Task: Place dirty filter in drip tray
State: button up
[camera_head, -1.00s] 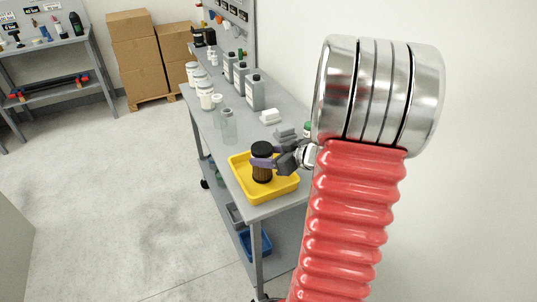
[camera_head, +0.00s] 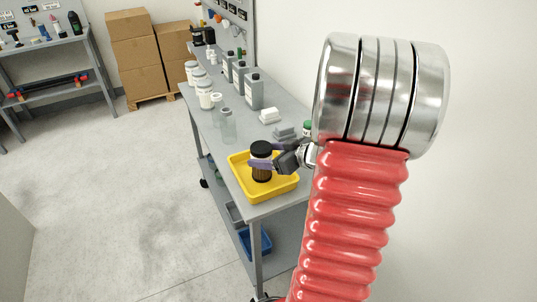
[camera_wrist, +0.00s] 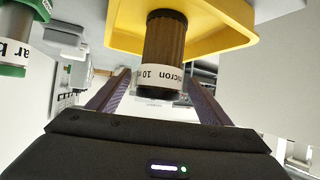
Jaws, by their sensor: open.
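The dirty filter (camera_head: 262,173) is a brown pleated cartridge with black ends. It stands upright inside the yellow drip tray (camera_head: 286,190) on the bench. In the wrist view the filter (camera_wrist: 166,45) shows its pleats and a white "micron" label band, with the yellow tray (camera_wrist: 225,38) behind it. My gripper (camera_head: 256,163) is at the filter, reaching in from the right. In the wrist view my gripper (camera_wrist: 160,82) is open, with one purple finger on each side of the filter and visible gaps.
A green-capped container (camera_wrist: 14,40) is close on the left in the wrist view.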

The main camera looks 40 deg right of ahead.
jog(key=v, duration=1.1)
jog(key=shift+s+d+r, duration=0.1)
dwell(0.5)
